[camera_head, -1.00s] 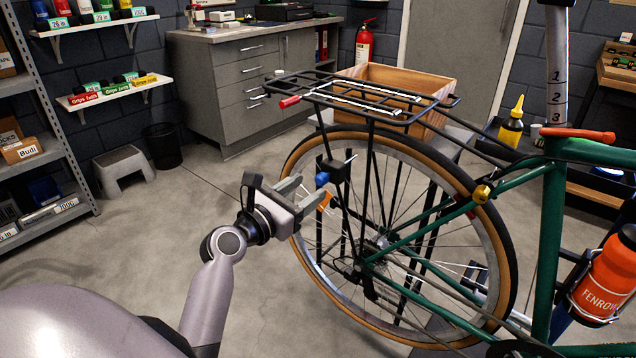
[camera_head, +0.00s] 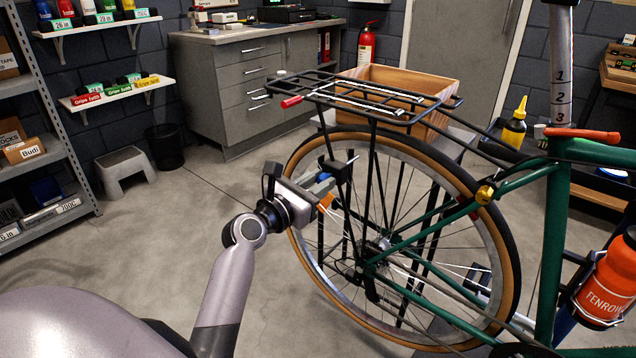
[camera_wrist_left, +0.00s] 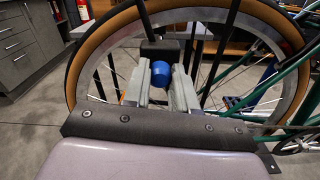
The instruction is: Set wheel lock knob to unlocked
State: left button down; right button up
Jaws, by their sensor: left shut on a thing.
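The wheel lock knob (camera_wrist_left: 162,74) is blue and sits below a black lock block (camera_wrist_left: 160,48) at the rear wheel, in the left wrist view. In the head view the knob (camera_head: 323,177) shows only as a bit of blue beside the black lock block (camera_head: 338,171). My left gripper (camera_head: 322,188) is at the left side of the rear wheel (camera_head: 290,150). Its two grey fingers (camera_wrist_left: 160,82) stand on either side of the knob and are shut on it. An orange piece (camera_head: 326,201) shows just below the fingers. My right gripper is not in view.
A black rear rack (camera_head: 365,98) with a red-tipped bar is above the gripper. The green bike frame (camera_head: 545,240) and a bottle (camera_head: 607,280) are to the right. A step stool (camera_head: 122,165) stands at the left; the floor between is clear.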

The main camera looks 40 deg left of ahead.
pick_arm(q)
jog(key=s+p, duration=0.3)
jog(key=s, duration=0.1)
jog(key=shift+s+a, duration=0.15)
jog(key=shift+s, duration=0.2)
jog(key=shift+s+f, duration=0.15)
jog(key=shift+s, duration=0.2)
jog(key=c, duration=1.1)
grip_release()
jog(key=shift+c, duration=0.2)
jog(key=shift+o, duration=1.3)
jog(key=shift+s+a, duration=0.1)
send_near(320, 181)
jog(key=s, duration=0.3)
jog(key=shift+s+a+f, duration=0.1)
jog(key=shift+s+a, duration=0.1)
jog(key=shift+s, duration=0.05)
